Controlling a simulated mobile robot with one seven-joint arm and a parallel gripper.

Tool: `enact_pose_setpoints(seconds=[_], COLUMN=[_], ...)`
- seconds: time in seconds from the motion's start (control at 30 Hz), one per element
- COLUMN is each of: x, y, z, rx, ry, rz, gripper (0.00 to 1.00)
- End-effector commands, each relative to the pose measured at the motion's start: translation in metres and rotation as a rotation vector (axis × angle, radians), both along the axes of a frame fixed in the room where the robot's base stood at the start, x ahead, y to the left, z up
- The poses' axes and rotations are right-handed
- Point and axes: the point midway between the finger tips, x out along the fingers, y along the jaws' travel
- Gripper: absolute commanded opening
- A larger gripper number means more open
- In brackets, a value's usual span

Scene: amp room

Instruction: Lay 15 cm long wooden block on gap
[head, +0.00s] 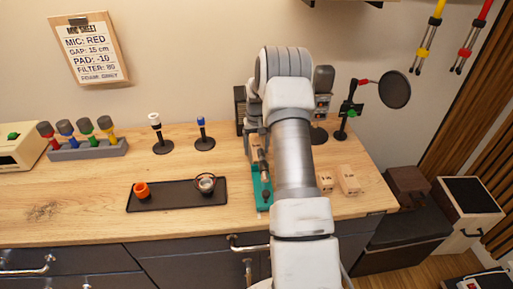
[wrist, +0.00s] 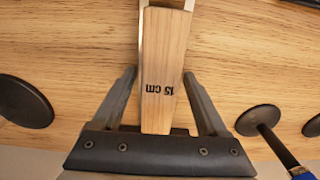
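The wooden block marked "15 cm" (wrist: 165,65) fills the middle of the wrist view, its label upside down. The two fingers of my gripper (wrist: 161,73) lie along its long sides, with the tips close against it, and appear closed on it. In the head view my arm hides most of the gripper, at a teal fixture (head: 265,200) on the counter. Metallic strips flank the block's upper end in the wrist view. I cannot tell whether the block touches anything beneath it, and the gap is not clearly visible.
Two smaller wooden blocks (head: 349,180) stand right of my arm. A black tray (head: 172,205) with an orange cup lies to the left. White-topped (head: 155,130) and blue-topped (head: 201,130) stands are behind it. A pop-filter stand (head: 345,128) is at back right.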

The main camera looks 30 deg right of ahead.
Motion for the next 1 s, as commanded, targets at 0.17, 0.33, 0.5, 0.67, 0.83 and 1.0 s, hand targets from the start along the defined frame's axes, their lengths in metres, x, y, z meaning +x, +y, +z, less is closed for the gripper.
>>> enact_pose_setpoints(seconds=[0.17, 0.33, 0.5, 0.67, 0.83, 1.0], x=[0.000, 0.000, 0.000, 0.001, 0.001, 0.001], y=[0.000, 0.000, 0.000, 0.000, -0.001, -0.001], z=[0.000, 0.001, 0.018, 0.054, 0.097, 0.136], rx=[0.000, 0.000, -0.002, -0.002, -0.003, -0.002], ry=[0.000, 0.000, -0.001, -0.004, -0.004, -0.005], rz=[0.000, 0.000, 0.000, -0.001, 0.000, 0.000], gripper=[0.85, 0.85, 0.85, 0.85, 0.85, 0.85])
